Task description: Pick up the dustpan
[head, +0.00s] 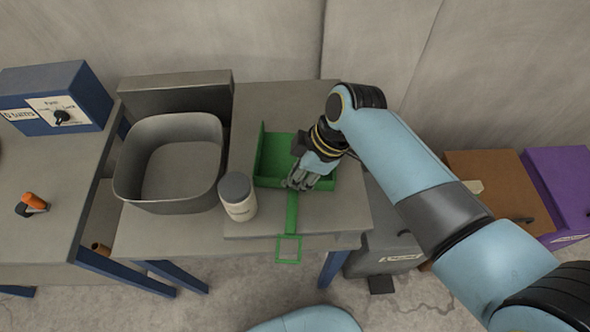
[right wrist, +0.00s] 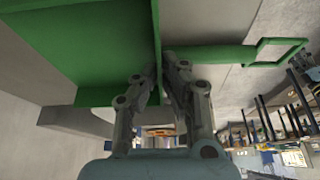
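The green dustpan (head: 275,155) lies on the grey table, its handle (head: 291,212) pointing toward the front edge and the square loop at its end reaching past that edge. My right gripper (head: 293,184) is at the dustpan's front wall, near where the handle joins. In the right wrist view the fingers (right wrist: 160,68) are close together with the thin green wall of the dustpan (right wrist: 90,45) between them. They appear closed on it. The handle (right wrist: 210,54) shows there too. My left gripper is not in view.
A white jar with a grey lid (head: 238,197) stands just left of the dustpan. A grey basin (head: 128,180) is farther left. A blue box with a knob (head: 88,95) and an orange-handled item (head: 34,202) are on the left table. Brown (head: 480,170) and purple (head: 560,175) boxes stand right.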

